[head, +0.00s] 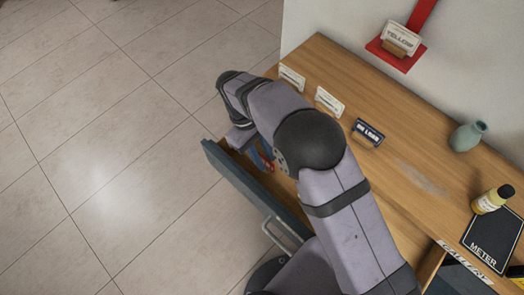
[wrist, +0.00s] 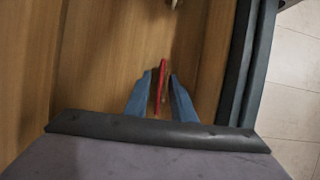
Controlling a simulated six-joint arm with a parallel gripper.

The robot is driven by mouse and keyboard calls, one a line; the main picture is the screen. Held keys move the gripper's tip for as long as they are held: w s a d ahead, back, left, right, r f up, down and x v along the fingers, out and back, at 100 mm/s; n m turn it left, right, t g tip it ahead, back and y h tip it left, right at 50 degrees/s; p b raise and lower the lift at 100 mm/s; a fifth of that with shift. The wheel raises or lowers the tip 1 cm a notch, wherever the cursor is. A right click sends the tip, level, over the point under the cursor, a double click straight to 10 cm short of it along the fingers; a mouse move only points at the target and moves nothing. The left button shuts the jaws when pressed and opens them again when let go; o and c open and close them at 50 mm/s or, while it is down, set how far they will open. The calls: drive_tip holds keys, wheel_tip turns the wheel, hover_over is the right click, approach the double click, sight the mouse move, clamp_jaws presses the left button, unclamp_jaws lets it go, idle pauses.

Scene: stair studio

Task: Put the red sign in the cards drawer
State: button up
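The red sign (wrist: 162,80) shows edge-on as a thin upright strip in the wrist view, inside an open drawer. My gripper (wrist: 160,78) reaches down into the drawer, its blue fingers on either side of the sign with a gap on each side. The head view shows the gripper (head: 262,158) mostly hidden behind my arm, with a bit of red beside it. The open drawer has a dark grey front (head: 232,182) and a wooden inside (wrist: 100,60). No label naming this drawer is visible to me.
On the wooden top (head: 400,145) stand two white cards (head: 329,101), a dark sign (head: 368,132), a green vase (head: 468,136) and a yellow bottle (head: 492,200) near a black METER mat (head: 485,238). A red wall shelf (head: 412,62) holds a YELLOW card. Tiled floor (head: 100,150) lies clear at left.

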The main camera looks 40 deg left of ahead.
drive_tip(key=v, duration=1.2)
drive_tip(key=shift+r, duration=0.15)
